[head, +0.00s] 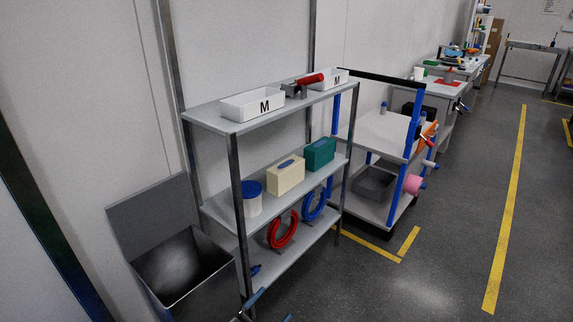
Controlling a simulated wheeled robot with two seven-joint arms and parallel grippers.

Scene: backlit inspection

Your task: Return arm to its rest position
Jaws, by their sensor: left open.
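My left gripper (275,304) shows at the bottom edge, left of the middle, with only its finger ends in the picture. Its two fingers stand apart and I see nothing between them. It is in front of the grey shelf rack (220,212), near the rack's lowest board in the picture. I cannot tell the distance between them. The rest of the left arm is below the picture. My right gripper is not in view.
An open grey metal bin (185,268) stands left of the rack. The rack holds white boxes marked M (252,104), a cream box (286,177), a green box (319,154) and red and blue rings. A trolley (380,135) stands behind. The floor at right (450,230) is clear.

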